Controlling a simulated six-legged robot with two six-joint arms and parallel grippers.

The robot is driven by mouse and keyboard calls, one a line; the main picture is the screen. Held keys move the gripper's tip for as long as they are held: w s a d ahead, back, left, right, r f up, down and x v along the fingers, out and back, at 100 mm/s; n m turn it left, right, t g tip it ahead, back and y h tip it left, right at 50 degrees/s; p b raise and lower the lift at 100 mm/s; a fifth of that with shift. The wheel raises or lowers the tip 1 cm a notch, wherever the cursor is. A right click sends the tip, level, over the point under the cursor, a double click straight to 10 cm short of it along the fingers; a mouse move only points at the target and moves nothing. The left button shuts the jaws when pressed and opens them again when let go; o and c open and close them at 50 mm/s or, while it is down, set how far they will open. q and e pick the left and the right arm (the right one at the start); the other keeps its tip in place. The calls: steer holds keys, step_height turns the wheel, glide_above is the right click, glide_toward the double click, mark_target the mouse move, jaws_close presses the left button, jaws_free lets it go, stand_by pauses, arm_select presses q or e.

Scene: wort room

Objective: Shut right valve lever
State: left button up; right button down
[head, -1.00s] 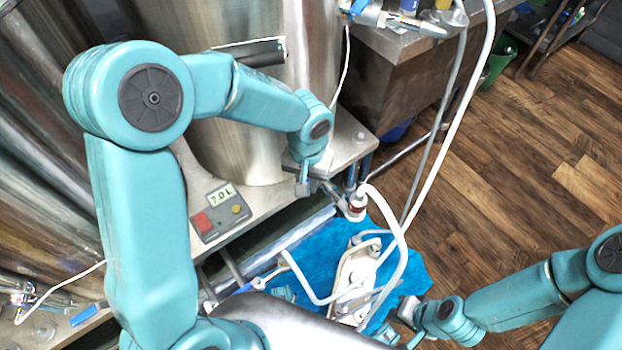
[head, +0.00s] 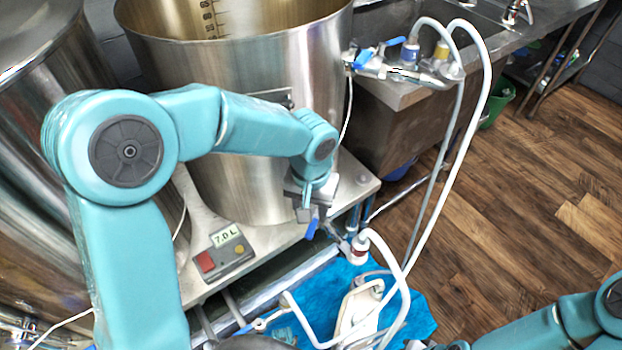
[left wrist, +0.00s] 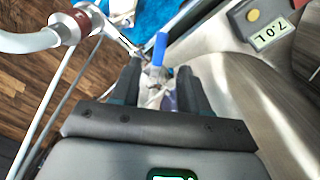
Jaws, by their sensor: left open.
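A valve with a blue lever (head: 311,229) sits low at the front of the right steel kettle (head: 250,110). My left gripper (head: 305,208) is just above this lever and hides the valve body in the head view. In the left wrist view, the blue lever (left wrist: 160,48) stands ahead of the open fingers (left wrist: 158,84), in line with the gap between them. I cannot tell whether either finger touches it.
A white hose with a red-banded fitting (head: 358,250) rises close by on the right. Another valve with blue levers (head: 370,57) sits high on the kettle's side. A control box reading 7.0 L (head: 224,252) is on the stand. A blue cloth (head: 415,312) lies below.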

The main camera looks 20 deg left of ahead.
arm_select(q)
step_height(320, 180, up, 10)
steer(key=p, duration=0.1)
steer(key=shift+p, duration=0.4)
